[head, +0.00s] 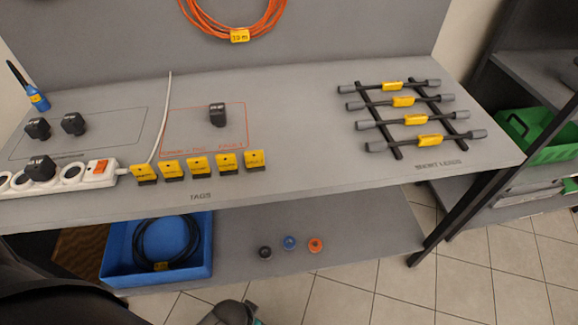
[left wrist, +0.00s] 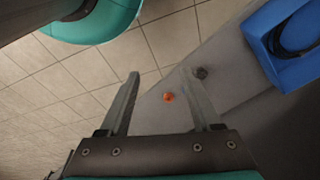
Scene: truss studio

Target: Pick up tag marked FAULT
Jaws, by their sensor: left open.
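Several yellow tags with dark bases stand in a row along the front edge of the worktop, above the printed word TAGS. Their lettering is too small to read surely; the rightmost tag (head: 254,159) may read FAULT. My left gripper (left wrist: 157,84) shows in the left wrist view with its two fingers spread and nothing between them. It points down past the lower shelf, away from the tags, which are not in that view. A grey and teal part of my arm shows at the bottom of the head view. My right gripper is not in view.
A white power strip (head: 100,174) adjoins the tags on the left. A black plug (head: 217,115) stands behind them in a red outline. The lower shelf (head: 350,238) holds a blue bin (head: 118,269) and small round pieces.

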